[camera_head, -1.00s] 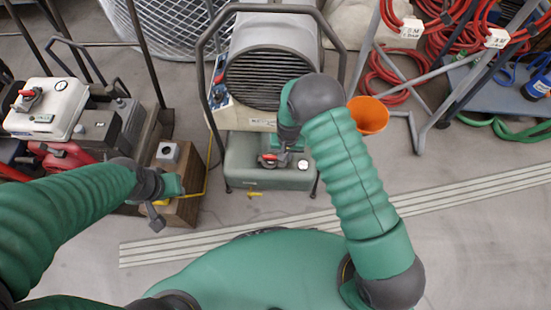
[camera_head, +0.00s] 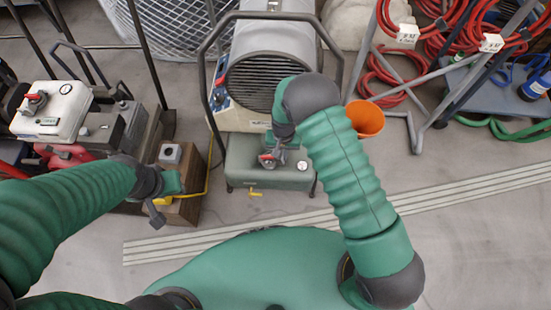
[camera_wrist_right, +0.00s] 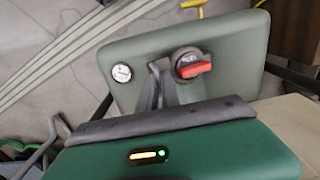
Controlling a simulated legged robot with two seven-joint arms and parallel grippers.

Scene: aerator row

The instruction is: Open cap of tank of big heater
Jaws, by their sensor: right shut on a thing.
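The big heater (camera_head: 268,45) stands at top centre in the head view, with its grey-green tank (camera_head: 245,175) below it. The tank's cap with a red handle (camera_wrist_right: 193,68) is on the tank top in the wrist view, next to a round white gauge (camera_wrist_right: 122,73). My right gripper (camera_head: 271,160) is down at the cap in the head view and is shut on it; the exact contact is partly hidden. In the wrist view its grey fingers (camera_wrist_right: 158,85) reach the cap's side. My left gripper (camera_head: 157,212) hangs by a wooden block at left; its jaw opening is unclear.
A smaller machine with a white tank (camera_head: 50,110) stands at left. The wooden block (camera_head: 185,205) is near my left gripper. An orange funnel (camera_head: 366,118) is right of the heater. Red hoses (camera_head: 400,75) hang on a rack at right. The floor in front is clear, with pale strips.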

